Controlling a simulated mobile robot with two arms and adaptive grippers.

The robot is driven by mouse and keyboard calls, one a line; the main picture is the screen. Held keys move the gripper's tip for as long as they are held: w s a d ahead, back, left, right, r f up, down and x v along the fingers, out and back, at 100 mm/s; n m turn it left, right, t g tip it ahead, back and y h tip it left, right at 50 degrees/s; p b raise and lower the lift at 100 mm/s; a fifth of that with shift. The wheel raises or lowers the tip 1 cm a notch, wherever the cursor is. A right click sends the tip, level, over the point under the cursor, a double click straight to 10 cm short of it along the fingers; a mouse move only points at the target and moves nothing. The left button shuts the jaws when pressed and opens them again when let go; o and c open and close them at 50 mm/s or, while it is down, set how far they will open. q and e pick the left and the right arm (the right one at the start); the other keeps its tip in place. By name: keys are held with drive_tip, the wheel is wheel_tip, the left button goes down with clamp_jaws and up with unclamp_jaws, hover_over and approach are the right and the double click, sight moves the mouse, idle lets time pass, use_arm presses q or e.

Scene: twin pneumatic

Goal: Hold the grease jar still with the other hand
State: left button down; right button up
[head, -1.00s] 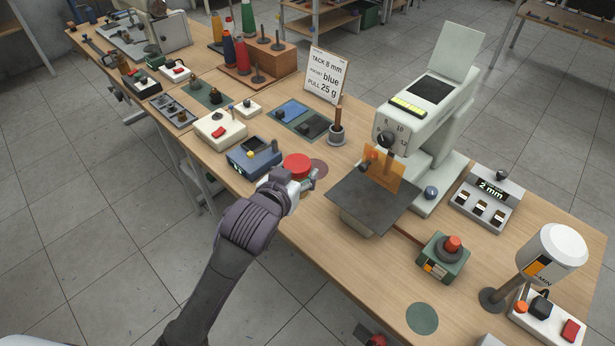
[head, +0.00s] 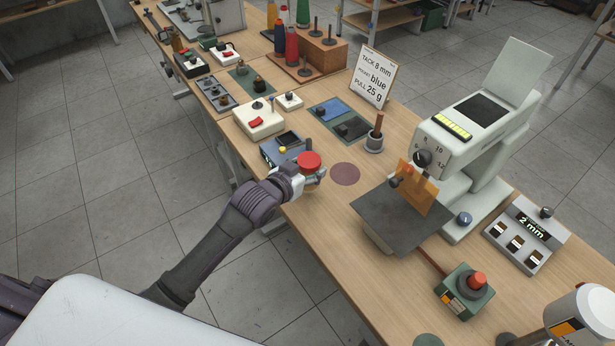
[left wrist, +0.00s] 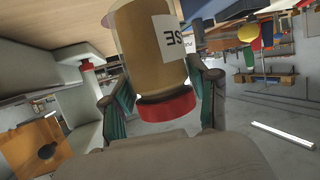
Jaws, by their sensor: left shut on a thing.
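The grease jar (head: 309,162) shows its red lid in the head view, near the table's front edge. In the left wrist view the amber jar (left wrist: 140,45) appears upside down, with a white label ending in "SE" and the red lid low in the picture. My left gripper (head: 306,177) is shut on the jar, with one finger on each side of it in the left wrist view. The gripper hides much of the jar in the head view, and I cannot tell whether its base touches the table. My right gripper is not in view.
A dark round mat (head: 345,174) lies bare just right of the jar. A blue box (head: 282,148) stands close behind the jar. A white press machine (head: 470,130) with a dark plate (head: 400,222) is to the right.

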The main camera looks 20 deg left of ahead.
use_arm(q)
drive_tip(key=shift+a+f, duration=0.1)
drive_tip(key=shift+f, duration=1.9)
drive_tip(key=shift+f, duration=0.1)
drive_tip(key=shift+c, duration=1.4)
unclamp_jaws()
drive_tip(key=shift+f, duration=0.1)
drive_tip(key=shift+r, duration=0.2)
drive_tip(key=shift+s+a, duration=0.1)
drive_tip(key=shift+s, duration=0.25)
drive_tip(key=v, duration=1.1)
drive_tip(key=shift+r, duration=0.25)
drive_tip(key=shift+s, duration=0.1)
